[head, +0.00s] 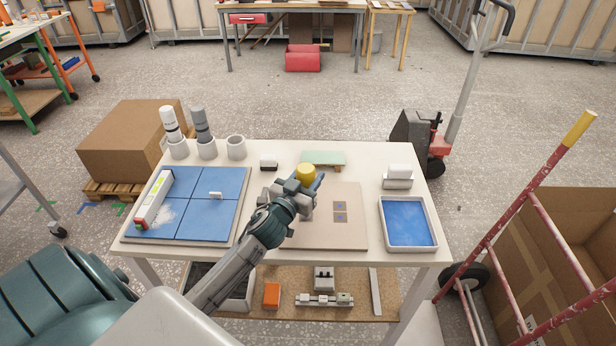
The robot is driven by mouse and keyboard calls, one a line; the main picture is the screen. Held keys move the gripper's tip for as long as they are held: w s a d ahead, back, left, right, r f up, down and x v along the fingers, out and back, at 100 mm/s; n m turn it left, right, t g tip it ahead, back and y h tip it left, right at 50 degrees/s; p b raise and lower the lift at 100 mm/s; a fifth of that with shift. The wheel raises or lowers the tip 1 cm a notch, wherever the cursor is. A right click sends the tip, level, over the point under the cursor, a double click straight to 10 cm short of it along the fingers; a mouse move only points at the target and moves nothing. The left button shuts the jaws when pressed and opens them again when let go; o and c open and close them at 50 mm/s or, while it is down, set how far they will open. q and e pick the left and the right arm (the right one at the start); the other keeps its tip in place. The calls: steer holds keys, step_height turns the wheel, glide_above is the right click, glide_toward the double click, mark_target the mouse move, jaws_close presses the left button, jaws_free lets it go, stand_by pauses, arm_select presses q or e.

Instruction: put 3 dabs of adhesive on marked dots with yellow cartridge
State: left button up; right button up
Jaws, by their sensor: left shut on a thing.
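My left gripper (304,187) is shut on the yellow cartridge (306,172), whose round yellow end shows above the fingers. It is over the beige board (351,237) in the middle of the table. The gripper and arm cover the left part of the board. The cartridge's tip is hidden, so I cannot tell whether it touches the board. My right gripper is not in view.
A white and a grey cartridge (201,125) stand in holders at the back left, beside an empty holder (236,148). A blue-bottomed tray (408,223) is at right. A pale green plate (323,157) lies behind.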

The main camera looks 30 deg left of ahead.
mark_target(308, 165)
arm_select(q)
steer(key=shift+f, duration=0.1)
steer(key=shift+r+p, duration=0.75)
steer(key=shift+r, duration=0.1)
steer(key=shift+r+p, duration=0.9)
steer(key=shift+r, duration=0.35)
